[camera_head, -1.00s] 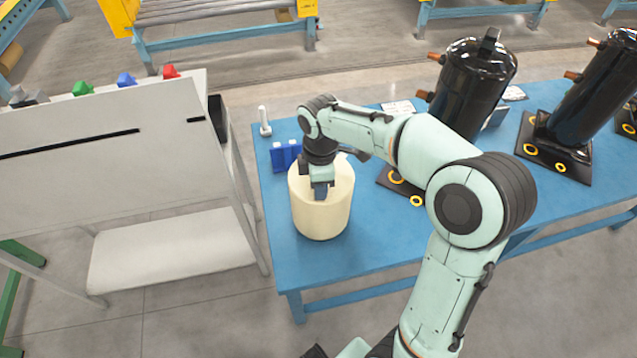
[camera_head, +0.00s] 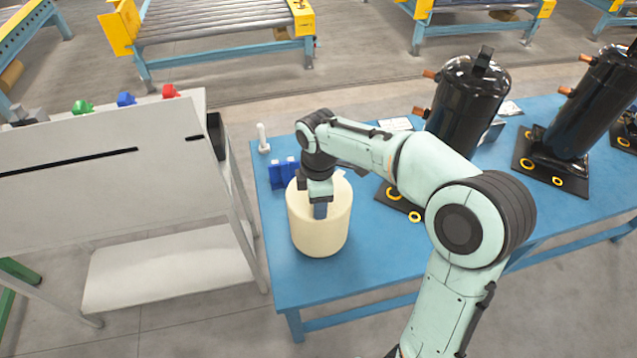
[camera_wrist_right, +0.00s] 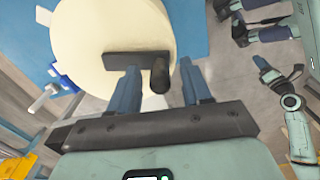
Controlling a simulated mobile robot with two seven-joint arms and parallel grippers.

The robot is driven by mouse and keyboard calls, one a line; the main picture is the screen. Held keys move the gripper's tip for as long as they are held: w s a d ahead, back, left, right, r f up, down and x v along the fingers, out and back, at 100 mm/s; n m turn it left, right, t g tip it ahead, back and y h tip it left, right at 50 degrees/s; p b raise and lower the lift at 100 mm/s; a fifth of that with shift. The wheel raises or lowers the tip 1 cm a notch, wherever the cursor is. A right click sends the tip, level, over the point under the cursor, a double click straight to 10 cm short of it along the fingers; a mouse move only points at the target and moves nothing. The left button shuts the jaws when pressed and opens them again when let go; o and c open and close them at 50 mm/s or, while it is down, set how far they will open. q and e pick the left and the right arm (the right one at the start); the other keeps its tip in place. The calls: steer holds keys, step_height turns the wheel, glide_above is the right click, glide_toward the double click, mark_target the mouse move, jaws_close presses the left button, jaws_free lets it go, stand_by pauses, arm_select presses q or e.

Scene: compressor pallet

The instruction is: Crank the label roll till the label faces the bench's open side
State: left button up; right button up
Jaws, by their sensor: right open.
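The label roll (camera_head: 318,235) is a cream cylinder standing upright near the left end of the blue bench. It also shows in the right wrist view (camera_wrist_right: 90,30). On its top is a dark crank arm (camera_wrist_right: 122,61) with an upright black knob (camera_wrist_right: 159,76). My right gripper (camera_head: 320,209) points down over the roll's top. In the right wrist view its two blue fingers (camera_wrist_right: 161,84) are open, with the knob between them and a gap on each side. No label shows on the visible side of the roll.
The blue bench (camera_head: 375,260) has a blue block (camera_head: 284,174) and a white upright piece (camera_head: 263,138) behind the roll. Black compressors (camera_head: 467,98) stand to the right. A grey stand (camera_head: 100,180) is at the left. The bench's front strip is clear.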

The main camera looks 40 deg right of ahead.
arm_select(q)
steer(key=w+r+p, duration=0.1)
steer(key=r+p, duration=0.1)
steer(key=shift+w+r, duration=0.3)
steer(key=shift+w, duration=0.05)
arm_select(e)
step_height(320, 180, up, 12)
steer(key=shift+r, duration=0.25)
arm_select(q)
steer(key=shift+s, duration=0.1)
